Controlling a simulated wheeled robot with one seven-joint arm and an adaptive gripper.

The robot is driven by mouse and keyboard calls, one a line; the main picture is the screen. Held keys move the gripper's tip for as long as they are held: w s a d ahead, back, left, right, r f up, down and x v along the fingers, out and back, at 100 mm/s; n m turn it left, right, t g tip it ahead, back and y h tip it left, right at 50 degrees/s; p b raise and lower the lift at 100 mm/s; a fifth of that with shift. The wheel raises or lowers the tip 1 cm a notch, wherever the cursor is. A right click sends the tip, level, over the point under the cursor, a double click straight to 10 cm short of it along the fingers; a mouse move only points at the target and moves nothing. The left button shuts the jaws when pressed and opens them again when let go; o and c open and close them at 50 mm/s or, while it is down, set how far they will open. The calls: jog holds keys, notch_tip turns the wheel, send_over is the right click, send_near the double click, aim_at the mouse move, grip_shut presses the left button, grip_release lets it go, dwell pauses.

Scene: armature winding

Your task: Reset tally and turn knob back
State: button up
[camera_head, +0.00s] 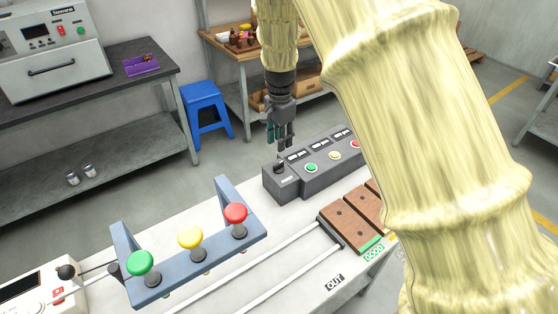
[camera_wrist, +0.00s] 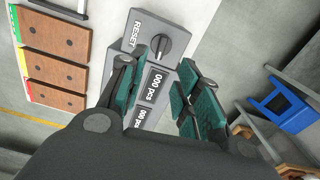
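The grey counter box (camera_head: 318,178) stands on the white table in the head view. Its black knob (camera_head: 279,168) is at the left end, on a raised block. In the wrist view the knob (camera_wrist: 162,43) sits beside the word RESET, its white mark slanted. The tally displays (camera_wrist: 153,86) I can read there show 000 pcs. My gripper (camera_head: 283,143) points down above the knob end of the box. In the wrist view my gripper (camera_wrist: 157,72) has its two green-padded fingers apart, with nothing held between them. The knob lies beyond the fingertips; I see no contact.
A blue bracket (camera_head: 205,255) with green, yellow and red mushroom buttons stands nearer. Brown wooden blocks (camera_head: 346,222) lie to the right. A blue stool (camera_head: 207,112) is on the floor behind. My arm covers the box's right end.

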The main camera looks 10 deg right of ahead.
aim_at(279, 163)
jog(key=shift+f+p, duration=1.4)
jog(key=shift+f, duration=3.4)
grip_shut()
